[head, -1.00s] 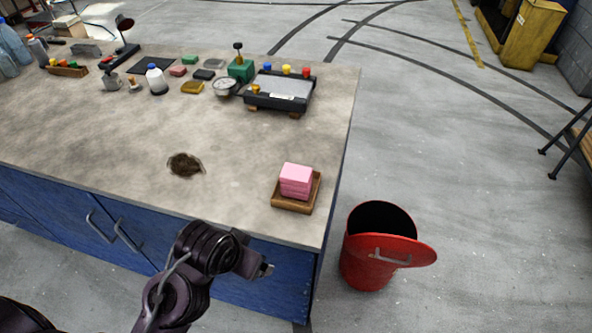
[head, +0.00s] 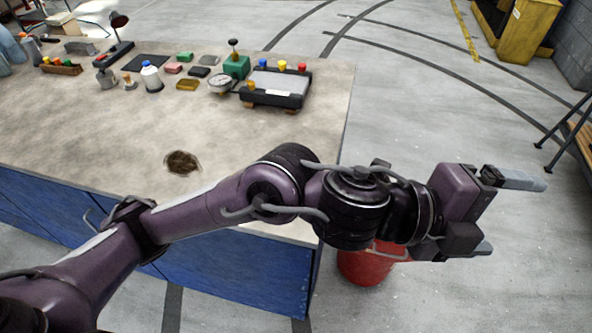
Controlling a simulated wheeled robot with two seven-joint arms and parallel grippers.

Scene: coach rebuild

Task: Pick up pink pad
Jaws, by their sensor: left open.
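My left arm reaches across the front of the workbench (head: 110,130) and past its right edge. The left gripper (head: 515,215) is open and empty, its two fingers pointing right, over the floor beyond the red bucket (head: 365,266). The stack of pink pads on its small wooden tray, seen earlier near the bench's front right corner, is now hidden behind my left arm. My right gripper is not in view.
A dark stain (head: 182,162) marks the bench top. Along the back stand a white bottle (head: 152,78), a small pink-red block (head: 172,68), a round gauge (head: 221,83), a green box (head: 236,67) and a black tray device (head: 277,87). Mid-bench is clear.

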